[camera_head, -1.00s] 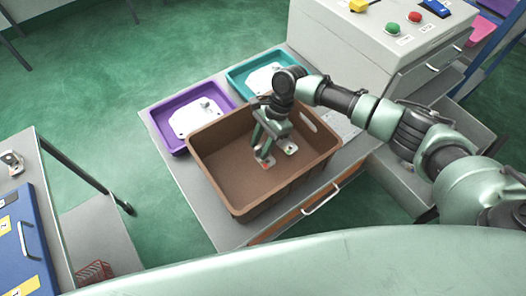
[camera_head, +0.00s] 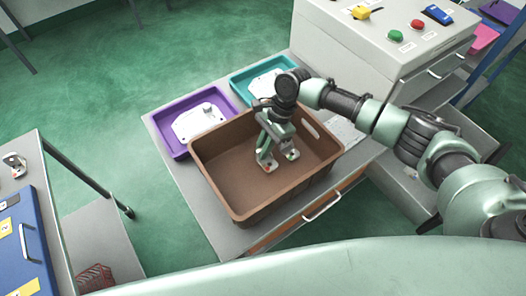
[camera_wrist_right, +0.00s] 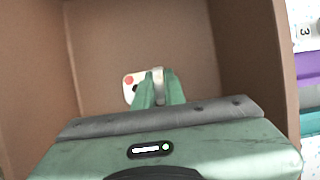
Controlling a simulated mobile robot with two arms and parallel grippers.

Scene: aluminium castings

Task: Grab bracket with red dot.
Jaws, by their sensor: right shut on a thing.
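The brown bin (camera_head: 222,197) stands on the grey table, and my right gripper (camera_head: 268,150) reaches down inside it from above. In the right wrist view its two green fingers (camera_wrist_right: 158,92) are shut on the upright part of a pale bracket with a red dot (camera_wrist_right: 129,81). The plate of this bracket shows left of the fingers; the rest is hidden by them. In the head view a pale bracket (camera_head: 267,166) shows at the fingertips and another pale piece (camera_head: 292,155) just right of it; their dots are too small to tell surely. My left gripper is not in view.
A purple tray (camera_head: 172,143) and a teal tray (camera_head: 238,89) with white castings stand behind the bin. A grey control box (camera_head: 350,45) with buttons is at the back right. The bin walls surround my gripper closely. A blue case (camera_head: 35,230) is at the left.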

